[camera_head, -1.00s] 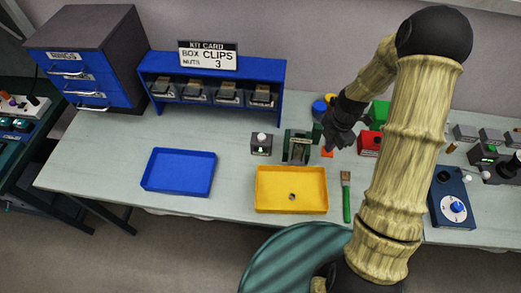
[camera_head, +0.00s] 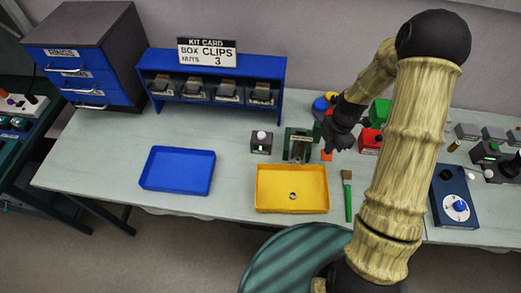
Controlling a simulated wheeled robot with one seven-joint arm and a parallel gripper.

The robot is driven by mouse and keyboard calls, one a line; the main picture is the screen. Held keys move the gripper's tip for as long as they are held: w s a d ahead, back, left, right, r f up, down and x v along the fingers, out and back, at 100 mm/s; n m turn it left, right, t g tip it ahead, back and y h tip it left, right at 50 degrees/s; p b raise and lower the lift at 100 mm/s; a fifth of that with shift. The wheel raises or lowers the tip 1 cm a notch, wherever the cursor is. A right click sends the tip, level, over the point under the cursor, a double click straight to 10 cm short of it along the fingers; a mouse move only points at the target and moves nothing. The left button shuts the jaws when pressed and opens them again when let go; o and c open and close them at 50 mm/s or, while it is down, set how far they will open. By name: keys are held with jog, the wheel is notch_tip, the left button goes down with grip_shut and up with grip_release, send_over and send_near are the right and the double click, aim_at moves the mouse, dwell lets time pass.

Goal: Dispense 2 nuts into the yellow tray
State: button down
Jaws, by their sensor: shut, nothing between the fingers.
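The yellow tray (camera_head: 275,204) lies on the table in front of a small green dispenser (camera_head: 299,145). One small dark nut-like piece (camera_head: 292,195) is in the tray. My gripper (camera_head: 328,148) is shut and empty. It is just right of the dispenser, close to a small orange-red part (camera_head: 326,155). I cannot tell if it touches that part. The fingertips are small and dark, partly lost against the dispenser.
A grey box with a white knob (camera_head: 262,142) stands left of the dispenser. A blue tray (camera_head: 178,172) lies to the left. A green-handled brush (camera_head: 347,196) lies right of the yellow tray. A red box (camera_head: 370,141) and a blue dial box (camera_head: 454,198) stand farther right.

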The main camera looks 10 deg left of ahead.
jog(key=shift+w+f+b, duration=0.1)
jog(key=shift+f+b, duration=0.25)
jog(key=shift+f, duration=0.35)
notch_tip(320, 180, up, 10)
jog(key=p, duration=0.8)
jog(key=shift+r, duration=0.1)
dwell(0.5)
